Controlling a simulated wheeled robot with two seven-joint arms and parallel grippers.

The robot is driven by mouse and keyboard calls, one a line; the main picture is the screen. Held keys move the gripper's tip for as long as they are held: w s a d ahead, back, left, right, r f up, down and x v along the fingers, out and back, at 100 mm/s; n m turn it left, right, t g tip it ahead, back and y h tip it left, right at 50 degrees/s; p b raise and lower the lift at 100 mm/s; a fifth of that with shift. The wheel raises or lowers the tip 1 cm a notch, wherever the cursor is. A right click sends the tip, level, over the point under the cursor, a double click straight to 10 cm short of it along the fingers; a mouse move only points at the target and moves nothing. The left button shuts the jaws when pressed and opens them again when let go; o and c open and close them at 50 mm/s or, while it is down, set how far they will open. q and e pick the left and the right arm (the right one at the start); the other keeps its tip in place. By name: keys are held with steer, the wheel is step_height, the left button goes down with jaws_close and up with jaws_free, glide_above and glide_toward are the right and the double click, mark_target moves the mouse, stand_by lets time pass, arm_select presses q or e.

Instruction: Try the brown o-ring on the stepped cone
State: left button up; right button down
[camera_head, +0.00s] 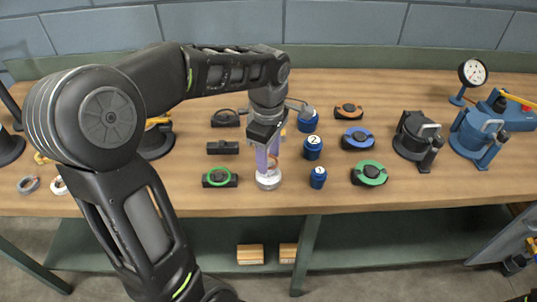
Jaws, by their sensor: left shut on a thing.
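My left gripper (268,163) points down over the stepped cone (268,183), a pale grey piece standing near the front of the bench. Its fingers are shut on a small brown ring-like thing (273,160), which I take to be the brown o-ring. The fingers hide most of the ring and the upper part of the cone. I cannot tell whether the ring is around the cone or just above it. My right gripper is not in view.
A black block with a green ring (220,178) stands just left of the cone. Blue numbered pieces (313,147) and round black caps with coloured rings (369,173) stand to the right. Loose rings (28,185) lie at far left. The front right of the wooden bench (440,190) is clear.

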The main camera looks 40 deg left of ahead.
arm_select(q)
steer(key=shift+f+b, duration=0.55)
steer(key=shift+f, duration=0.25)
stand_by(0.4)
steer(key=o, duration=1.4)
steer(key=shift+c, duration=0.2)
step_height(320, 180, up, 4)
steer(key=p, duration=0.3)
steer(key=shift+r+p, duration=2)
steer(key=shift+r, duration=0.55)
